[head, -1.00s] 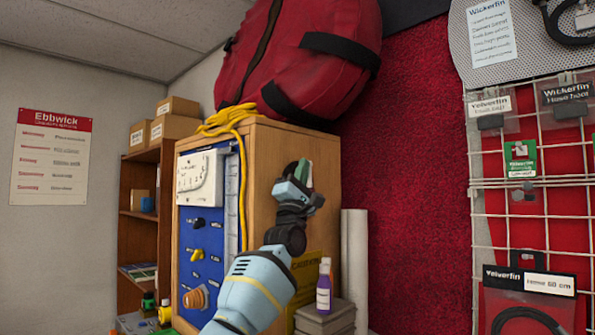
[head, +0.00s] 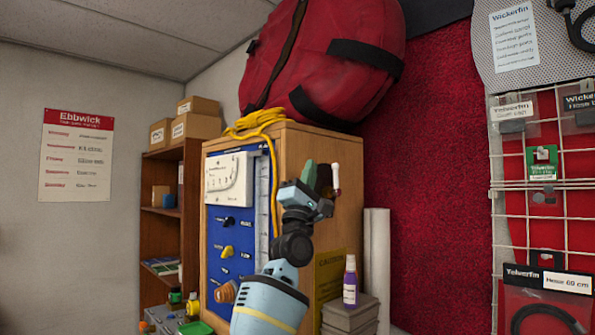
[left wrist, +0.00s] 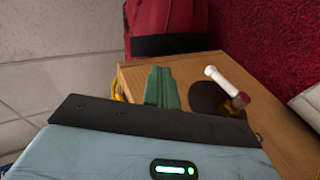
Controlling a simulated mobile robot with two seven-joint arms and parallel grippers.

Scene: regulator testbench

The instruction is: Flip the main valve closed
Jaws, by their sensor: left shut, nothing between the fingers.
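A blue panel (head: 215,265) on the front of a wooden cabinet carries a black knob (head: 228,222), a yellow knob (head: 227,252) and an orange ribbed knob (head: 224,292). Their labels are too small to read. A white rod with a reddish lower end (head: 336,178) stands by a dark rounded piece (head: 323,181) just right of my left gripper. They also show in the left wrist view as the rod (left wrist: 223,80) and the dark piece (left wrist: 205,96). My left gripper (head: 309,173) points up, its green fingers (left wrist: 161,87) shut and empty. I cannot tell whether it touches the rod.
The wooden cabinet (head: 345,205) has a yellow cable (head: 258,122) and a red bag (head: 320,70) on top. A wire grid (head: 500,225) hangs farther right.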

